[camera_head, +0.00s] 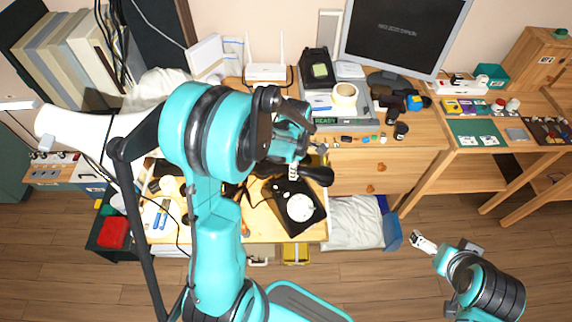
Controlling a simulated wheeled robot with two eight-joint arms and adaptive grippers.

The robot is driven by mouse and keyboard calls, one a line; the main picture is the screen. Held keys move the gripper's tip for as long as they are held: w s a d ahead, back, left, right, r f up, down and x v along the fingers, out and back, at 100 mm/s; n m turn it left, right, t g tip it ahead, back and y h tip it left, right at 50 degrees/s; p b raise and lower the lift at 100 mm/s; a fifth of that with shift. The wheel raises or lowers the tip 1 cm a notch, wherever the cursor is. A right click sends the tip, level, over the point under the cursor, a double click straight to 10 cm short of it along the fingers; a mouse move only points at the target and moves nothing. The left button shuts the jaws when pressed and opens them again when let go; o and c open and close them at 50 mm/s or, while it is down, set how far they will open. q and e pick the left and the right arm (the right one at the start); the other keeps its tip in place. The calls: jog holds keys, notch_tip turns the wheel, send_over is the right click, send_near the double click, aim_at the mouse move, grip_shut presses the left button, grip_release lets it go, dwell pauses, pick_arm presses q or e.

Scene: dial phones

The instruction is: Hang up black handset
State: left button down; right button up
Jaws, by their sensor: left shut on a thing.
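The black dial phone (314,221) with a round white dial sits on the wooden desk in the lower middle of the head view. My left gripper (294,168) is just above and behind the phone, shut on the black handset (318,176). One rounded end of the handset shows to the right of the fingers. The rest is hidden by my gripper and arm. I cannot tell whether the handset touches the phone's cradle. My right gripper (423,242) is low at the right, over the floor, away from the phone. Its fingers are too small to read.
A monitor (404,32), a white router (266,72) and a tape roll (345,95) stand behind the phone. Pens and loose items lie on the desk's left. A red box (113,233) is at lower left. Floor at right is mostly clear.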

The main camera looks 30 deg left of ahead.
pick_arm(q)
jog(key=n, duration=0.1)
jog(key=a+n, duration=0.1)
jog(key=n, duration=0.3)
jog(key=shift+a, duration=0.35)
jog(key=n, duration=0.1)
jog(key=a+n, duration=0.1)
jog(key=n, duration=0.1)
jog(key=shift+s, duration=0.15)
jog(key=shift+f+b, duration=2)
jog(key=shift+f, duration=0.7)
jog(key=shift+f+b, duration=1.1)
jog(key=shift+b, duration=0.05)
jog(key=shift+r, duration=0.1)
jog(key=c, duration=1.1)
grip_release()
jog(key=shift+c, duration=0.2)
